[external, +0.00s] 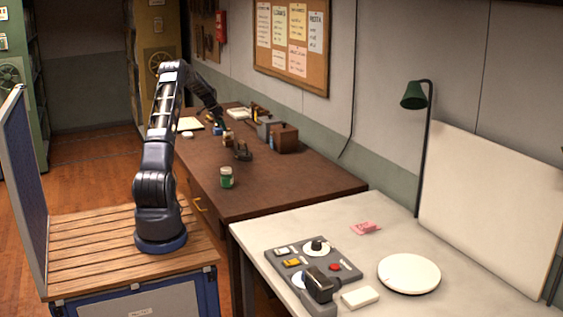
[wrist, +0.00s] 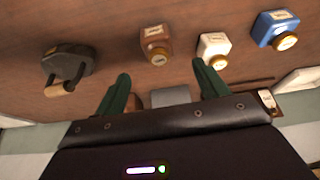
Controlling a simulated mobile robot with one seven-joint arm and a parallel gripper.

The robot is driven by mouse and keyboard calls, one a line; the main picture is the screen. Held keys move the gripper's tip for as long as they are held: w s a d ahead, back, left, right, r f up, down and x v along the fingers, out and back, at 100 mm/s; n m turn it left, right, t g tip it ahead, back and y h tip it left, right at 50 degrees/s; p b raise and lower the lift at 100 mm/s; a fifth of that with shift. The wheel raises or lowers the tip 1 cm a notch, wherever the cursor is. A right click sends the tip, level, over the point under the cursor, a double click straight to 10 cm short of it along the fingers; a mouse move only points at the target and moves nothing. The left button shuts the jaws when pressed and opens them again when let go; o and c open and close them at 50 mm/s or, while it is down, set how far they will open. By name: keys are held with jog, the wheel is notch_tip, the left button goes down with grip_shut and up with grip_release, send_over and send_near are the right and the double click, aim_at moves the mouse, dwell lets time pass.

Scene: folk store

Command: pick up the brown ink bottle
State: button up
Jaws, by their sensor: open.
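The brown ink bottle (wrist: 154,40) stands on the dark wooden desk in the wrist view, with a gold cap and a pale label. It lies beyond my fingertips and roughly in line with the gap between them. My gripper (wrist: 161,72) is open, its two green fingers apart with nothing held between them. A white bottle (wrist: 213,46) stands just right of the brown one, and a blue bottle (wrist: 274,28) stands farther right. In the external view my gripper (external: 219,122) is low over the desk near the small bottles, where the brown one is too small to make out surely.
A dark tool with a wooden handle (wrist: 66,68) sits left of the brown bottle. A green jar (external: 226,178) stands on the nearer desk (external: 285,190). A brown box (external: 285,138) is by the wall. The desk's near right part is clear.

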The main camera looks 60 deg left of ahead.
aim_at(228, 139)
jog(key=x, duration=1)
jog(key=shift+d+f, duration=0.1)
jog(key=shift+f, duration=0.25)
jog(key=c, duration=1.1)
jog(key=shift+c, duration=0.2)
jog(key=shift+r, duration=0.1)
